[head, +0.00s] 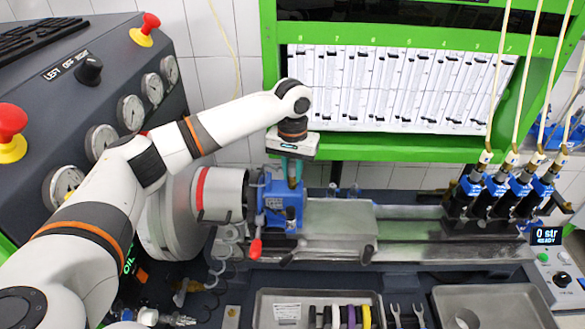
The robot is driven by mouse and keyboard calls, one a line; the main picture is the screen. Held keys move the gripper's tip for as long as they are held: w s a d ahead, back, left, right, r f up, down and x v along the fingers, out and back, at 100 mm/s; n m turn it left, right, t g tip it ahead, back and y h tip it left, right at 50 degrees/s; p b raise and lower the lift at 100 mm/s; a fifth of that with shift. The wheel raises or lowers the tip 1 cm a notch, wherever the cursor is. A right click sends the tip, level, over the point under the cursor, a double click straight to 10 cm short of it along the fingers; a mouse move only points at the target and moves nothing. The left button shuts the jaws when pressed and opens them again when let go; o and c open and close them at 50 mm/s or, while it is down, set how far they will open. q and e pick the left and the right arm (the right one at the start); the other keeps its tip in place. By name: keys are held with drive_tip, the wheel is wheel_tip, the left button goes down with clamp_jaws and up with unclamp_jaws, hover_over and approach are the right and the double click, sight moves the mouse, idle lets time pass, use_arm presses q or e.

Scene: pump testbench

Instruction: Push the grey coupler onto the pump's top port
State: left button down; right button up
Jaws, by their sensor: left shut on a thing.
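The blue pump (283,215) is clamped on the metal bench, left of the middle in the head view. My left gripper (291,178) points straight down over the pump's top. It is shut on a small part, seemingly the grey coupler, which is mostly hidden between the fingers. The fingertips are right at the top of the pump, where the top port is covered. I cannot tell whether the coupler touches the port or sits on it. My right gripper is not in view.
A red-tipped lever (255,249) sticks out at the pump's lower front. Blue injectors (510,193) with pale hoses stand at the right. A tray (268,312) with coloured tools lies in front, beside an emptier tray (500,305). The gauge console (95,90) rises at the left.

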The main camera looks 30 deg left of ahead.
use_arm(q)
drive_tip(key=shift+f, duration=0.45)
idle(0.5)
drive_tip(key=c, duration=0.8)
unclamp_jaws()
drive_tip(key=shift+o, duration=0.2)
drive_tip(key=shift+r, duration=0.1)
drive_tip(key=shift+r, duration=3.65)
drive_tip(key=shift+f, duration=0.1)
